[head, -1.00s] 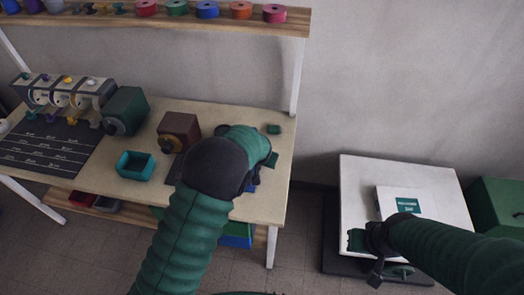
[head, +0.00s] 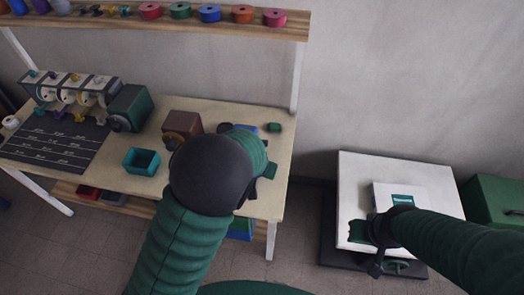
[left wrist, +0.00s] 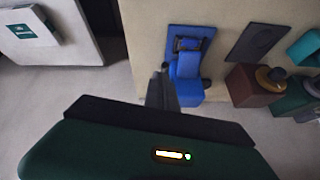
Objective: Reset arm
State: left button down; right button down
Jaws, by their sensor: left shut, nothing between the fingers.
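My left arm reaches over the right part of the workbench (head: 225,112) in the head view. Its dark joint and green forearm hide most of the left gripper there. In the left wrist view the left gripper (left wrist: 163,75) is shut and empty, its fingers beside a blue device (left wrist: 187,70) on the bench. I cannot tell whether they touch it. My right gripper (head: 368,236) is over the near left part of the white-topped stand (head: 360,175). Its fingers are too small and dark to tell whether they are open.
A teal open bin (head: 141,161), a brown box with a knob (head: 183,129) and a dark green machine (head: 131,106) stand on the bench. A white box (head: 385,193) lies on the stand. A shelf with spools (head: 210,13) runs above. Bare floor separates bench and stand.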

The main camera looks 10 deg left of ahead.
pick_arm(q)
jog(key=s+a+n+g+b, duration=0.1)
jog(key=s+a, duration=0.3)
jog(key=s, duration=0.6)
jog(key=s+a+n+g+b, duration=0.1)
jog(key=s+a+b, duration=0.3)
jog(key=s, duration=0.6)
jog(key=shift+s+a+r+g+h, duration=0.25)
jog(key=shift+a+r+g, duration=0.2)
jog(key=shift+a+g, duration=0.3)
jog(key=shift+w, duration=0.1)
jog(key=shift+d, duration=0.3)
jog(key=shift+a, duration=0.15)
